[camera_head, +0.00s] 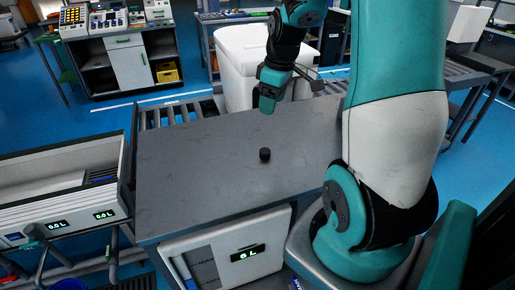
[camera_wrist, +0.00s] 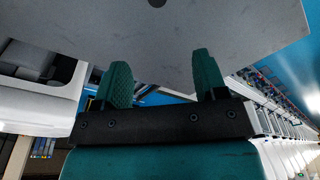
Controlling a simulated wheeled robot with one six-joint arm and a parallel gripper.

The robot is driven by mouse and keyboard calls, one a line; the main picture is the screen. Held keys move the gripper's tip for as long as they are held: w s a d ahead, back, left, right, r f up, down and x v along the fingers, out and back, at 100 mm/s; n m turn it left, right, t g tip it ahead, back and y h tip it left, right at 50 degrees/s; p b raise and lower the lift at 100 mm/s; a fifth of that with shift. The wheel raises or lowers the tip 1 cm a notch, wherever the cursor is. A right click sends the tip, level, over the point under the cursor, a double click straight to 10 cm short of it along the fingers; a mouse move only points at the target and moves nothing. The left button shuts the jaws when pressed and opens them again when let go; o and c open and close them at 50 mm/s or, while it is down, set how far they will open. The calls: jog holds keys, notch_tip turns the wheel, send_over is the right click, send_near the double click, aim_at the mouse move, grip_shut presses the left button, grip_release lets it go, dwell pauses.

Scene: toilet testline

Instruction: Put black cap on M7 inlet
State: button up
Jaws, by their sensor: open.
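The black cap (camera_head: 265,155) is a small dark cylinder standing on the grey tabletop (camera_head: 200,165), near its middle. In the wrist view a dark round thing, likely the cap (camera_wrist: 157,3), is cut off by the top edge. My gripper (camera_head: 267,104) is above the far part of the table, beyond the cap and apart from it. In the wrist view my gripper's (camera_wrist: 160,82) two green fingers are spread wide with nothing between them. A white toilet tank (camera_head: 240,50) stands behind the table. I cannot make out the M7 inlet.
A roller conveyor (camera_head: 180,112) runs behind the table. A trough with lit displays (camera_head: 75,190) stands at the left. The tabletop around the cap is clear.

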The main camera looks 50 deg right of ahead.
jog(key=p, duration=0.1)
send_over(265, 150)
jog(key=f, duration=1.1)
jog(key=shift+s+a+f, duration=0.1)
jog(key=shift+a+f, duration=0.15)
jog(key=shift+f, duration=0.1)
jog(key=f, duration=0.2)
jog(key=f+p, duration=0.1)
jog(key=f, duration=0.1)
jog(key=shift+s+d+f, duration=0.1)
jog(key=shift+d+f, duration=0.1)
jog(key=shift+f, duration=0.6)
jog(key=c, duration=1.1)
jog(key=shift+r, duration=0.1)
